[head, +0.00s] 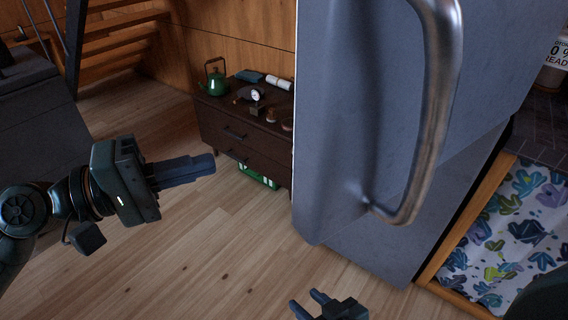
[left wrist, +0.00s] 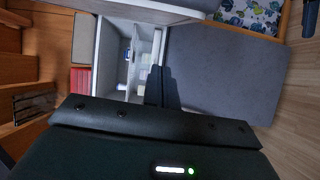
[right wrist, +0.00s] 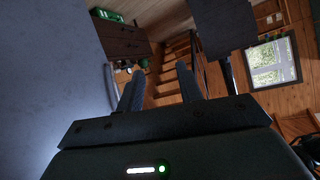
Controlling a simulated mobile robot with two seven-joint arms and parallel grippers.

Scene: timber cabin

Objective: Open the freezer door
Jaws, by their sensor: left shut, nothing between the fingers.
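The freezer's grey-blue door (head: 345,110) fills the upper right of the head view, with a curved metal handle (head: 437,120). A lower grey panel (head: 390,225) shows beneath it. The left wrist view shows an open white interior (left wrist: 112,45) with shelves and small items beside a flat grey panel (left wrist: 215,75); I cannot tell which door covers it. My left gripper (head: 212,163) is shut and empty, left of the door and apart from the handle. My right gripper (head: 312,301) is open and empty, low in the head view, below the door. Its fingers (right wrist: 159,72) are spread in the right wrist view.
A dark drawer chest (head: 235,130) with a green kettle (head: 216,82) stands behind, left of the door. A green crate (head: 258,176) lies by its base.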

